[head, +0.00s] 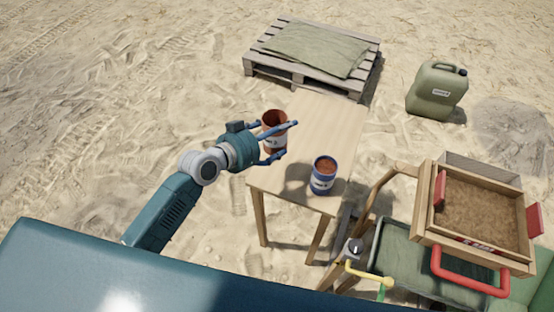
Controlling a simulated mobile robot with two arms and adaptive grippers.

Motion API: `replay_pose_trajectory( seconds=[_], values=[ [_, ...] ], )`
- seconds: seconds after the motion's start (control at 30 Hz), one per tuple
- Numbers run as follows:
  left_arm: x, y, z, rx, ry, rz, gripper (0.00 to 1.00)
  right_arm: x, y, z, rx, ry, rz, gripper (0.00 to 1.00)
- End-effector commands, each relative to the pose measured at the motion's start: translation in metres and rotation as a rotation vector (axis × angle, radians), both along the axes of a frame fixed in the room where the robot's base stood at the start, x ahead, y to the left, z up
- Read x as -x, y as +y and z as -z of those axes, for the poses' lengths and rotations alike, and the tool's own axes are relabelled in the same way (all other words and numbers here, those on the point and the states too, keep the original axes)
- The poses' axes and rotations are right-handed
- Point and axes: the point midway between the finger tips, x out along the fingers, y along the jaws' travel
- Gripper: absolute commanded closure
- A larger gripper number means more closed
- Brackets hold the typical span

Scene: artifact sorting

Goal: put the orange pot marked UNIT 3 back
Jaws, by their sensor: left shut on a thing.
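The orange pot (274,120) is in the head view, above the left edge of a small wooden table (325,115). It has a pale label, too small to read with certainty. It stands nearly upright with its open top up. My left gripper (280,140) reaches in from the left and is shut on the orange pot, with a blue finger along each side. I cannot tell whether the pot's base touches the table. A blue pot (322,183) with a pale label and brown contents stands on the near right part of the table. My right gripper is not in view.
A wooden pallet (262,69) with a folded green cloth (315,50) lies behind the table. A green jerrycan (437,92) stands at the upper right. A wooden sieve box (433,210) of soil with a red handle (470,278) is at the right. The table's far part is clear.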

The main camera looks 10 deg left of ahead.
Motion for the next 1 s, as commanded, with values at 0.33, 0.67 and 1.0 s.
replay_pose_trajectory(
  seconds=[0.33,0.67,1.0],
  values=[
    [-0.001,0.001,0.080,-0.001,-0.001,-0.001,0.71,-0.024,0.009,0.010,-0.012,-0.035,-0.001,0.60],
    [0.000,0.001,0.120,-0.001,0.001,-0.001,0.71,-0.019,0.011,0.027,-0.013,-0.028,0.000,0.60],
    [-0.001,0.001,0.128,-0.001,-0.002,-0.001,0.71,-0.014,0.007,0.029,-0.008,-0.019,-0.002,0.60]
  ],
)
